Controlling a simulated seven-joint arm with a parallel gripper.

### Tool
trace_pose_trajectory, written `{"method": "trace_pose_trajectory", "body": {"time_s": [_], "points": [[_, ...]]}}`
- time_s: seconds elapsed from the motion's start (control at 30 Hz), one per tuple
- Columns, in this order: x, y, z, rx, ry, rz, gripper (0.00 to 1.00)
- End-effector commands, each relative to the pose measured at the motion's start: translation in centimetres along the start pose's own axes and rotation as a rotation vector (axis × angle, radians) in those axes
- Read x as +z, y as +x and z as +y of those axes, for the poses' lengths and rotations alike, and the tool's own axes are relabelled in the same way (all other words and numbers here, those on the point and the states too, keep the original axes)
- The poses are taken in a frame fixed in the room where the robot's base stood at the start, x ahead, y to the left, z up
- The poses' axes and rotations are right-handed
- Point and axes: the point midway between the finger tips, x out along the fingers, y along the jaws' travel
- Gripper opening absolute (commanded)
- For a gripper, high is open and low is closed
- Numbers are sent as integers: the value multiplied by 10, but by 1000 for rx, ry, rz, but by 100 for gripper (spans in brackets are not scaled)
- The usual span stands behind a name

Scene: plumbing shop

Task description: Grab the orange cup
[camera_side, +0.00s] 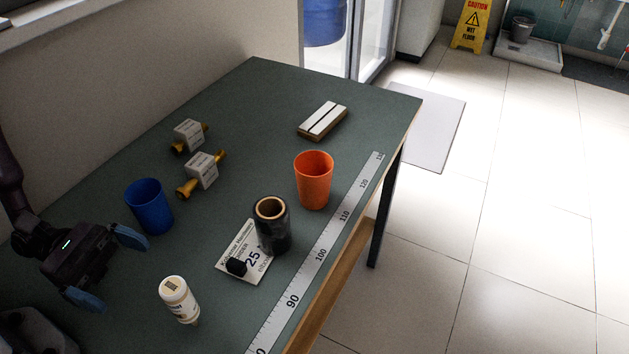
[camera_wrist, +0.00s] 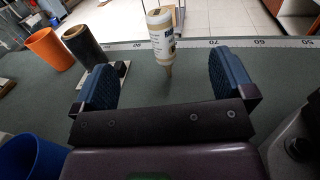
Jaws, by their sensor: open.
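The orange cup (camera_side: 314,180) stands upright on the green table near its right edge, beyond a dark pipe piece. The orange cup also shows in the wrist view (camera_wrist: 50,50) at the upper left. My gripper (camera_side: 108,268) is at the left of the table in the side view, well apart from the orange cup. Its two blue fingers are spread with nothing between them. In the wrist view my gripper (camera_wrist: 168,80) shows both padded fingers wide apart.
A dark pipe piece (camera_side: 272,235) stands between my gripper and the orange cup. A blue cup (camera_side: 150,206), a white bottle (camera_side: 179,299), two tagged brass fittings (camera_side: 202,171) and a striped block (camera_side: 322,121) are around. A ruler strip (camera_side: 320,252) lines the right edge.

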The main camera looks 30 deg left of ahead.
Motion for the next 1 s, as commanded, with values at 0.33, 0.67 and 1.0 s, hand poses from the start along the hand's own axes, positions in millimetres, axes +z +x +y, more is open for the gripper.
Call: {"method": "trace_pose_trajectory", "body": {"time_s": [0.33, 0.67, 1.0], "points": [[15, 0, 1, -1, 3, 1, 100], [76, 0, 1, 0, 6, 3, 100], [75, 25, 53, 186, 122, 54, 100]]}}
